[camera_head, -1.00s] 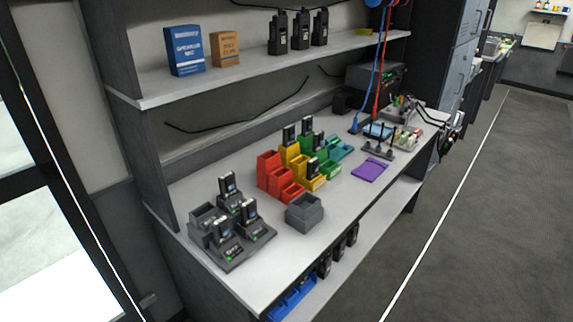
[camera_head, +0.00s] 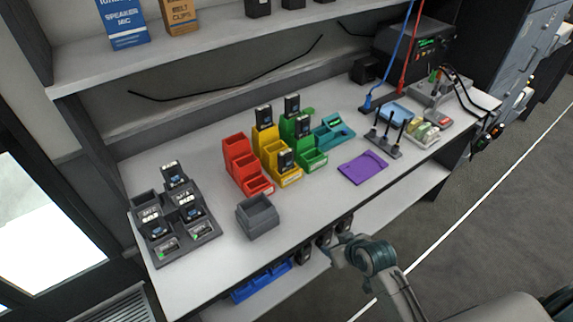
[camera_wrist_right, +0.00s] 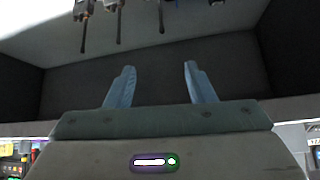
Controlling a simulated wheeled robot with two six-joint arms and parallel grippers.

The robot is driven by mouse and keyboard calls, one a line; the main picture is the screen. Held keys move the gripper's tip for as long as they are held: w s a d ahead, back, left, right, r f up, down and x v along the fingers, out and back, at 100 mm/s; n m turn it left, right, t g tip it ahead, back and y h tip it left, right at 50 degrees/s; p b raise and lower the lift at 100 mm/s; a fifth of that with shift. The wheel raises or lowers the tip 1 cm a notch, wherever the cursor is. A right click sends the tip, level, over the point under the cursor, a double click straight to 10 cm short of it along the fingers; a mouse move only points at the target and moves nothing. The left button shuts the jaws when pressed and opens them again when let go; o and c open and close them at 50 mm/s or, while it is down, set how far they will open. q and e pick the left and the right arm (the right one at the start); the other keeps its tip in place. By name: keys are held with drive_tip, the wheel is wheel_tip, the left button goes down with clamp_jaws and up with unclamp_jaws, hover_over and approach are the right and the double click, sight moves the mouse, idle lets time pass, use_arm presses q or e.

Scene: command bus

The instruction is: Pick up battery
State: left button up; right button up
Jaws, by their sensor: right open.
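Several batteries show in the camera_head view. Others stand in the coloured bins: one in the rear yellow bin (camera_head: 264,117), one in the rear green bin (camera_head: 292,105) and one at the front yellow bin (camera_head: 285,160). My right gripper (camera_head: 338,255) is low by the bench's front edge, apart from these batteries. The right wrist view shows its two fingers (camera_wrist_right: 160,88) spread and empty. My left gripper is not in view.
A purple mat (camera_head: 362,167) lies right of the bins. Radios (camera_head: 325,238) stand on the lower shelf near my right gripper, beside a blue tray (camera_head: 262,280). The bench front is clear.

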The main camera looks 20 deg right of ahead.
drive_tip(key=shift+n+t+y, duration=0.3)
drive_tip(key=shift+n+t, duration=0.1)
drive_tip(key=r, duration=0.2)
drive_tip(key=a+r, duration=0.1)
drive_tip(key=r, duration=0.4)
drive_tip(key=shift+w+a+r+p, duration=0.1)
drive_tip(key=shift+w+a+p, duration=0.05)
drive_tip(key=shift+w+p, duration=0.15)
drive_tip(key=shift+w+a+r+t, duration=0.15)
drive_tip(key=shift+w+r, duration=0.3)
drive_tip(key=shift+r, duration=0.15)
drive_tip(key=shift+w+a+r+t, duration=0.15)
drive_tip(key=shift+w+r, duration=0.25)
drive_tip(key=shift+r, duration=0.2)
drive_tip(key=n+t+y, duration=0.1)
drive_tip(key=t+y, duration=0.1)
drive_tip(key=t, duration=0.1)
approach(289, 163)
drive_tip(key=p+x, duration=0.3)
drive_tip(key=x, duration=0.3)
drive_tip(key=shift+w+f, duration=0.2)
drive_tip(key=shift+w, duration=0.05)
drive_tip(key=shift+w+a+f, duration=0.2)
drive_tip(key=shift+w+f, duration=0.1)
drive_tip(key=shift+w, duration=0.15)
drive_tip(key=shift+t, duration=0.3)
clamp_jaws()
wheel_tip(289, 163, up, 10)
drive_tip(key=b, duration=0.1)
drive_tip(key=shift+b, duration=0.35)
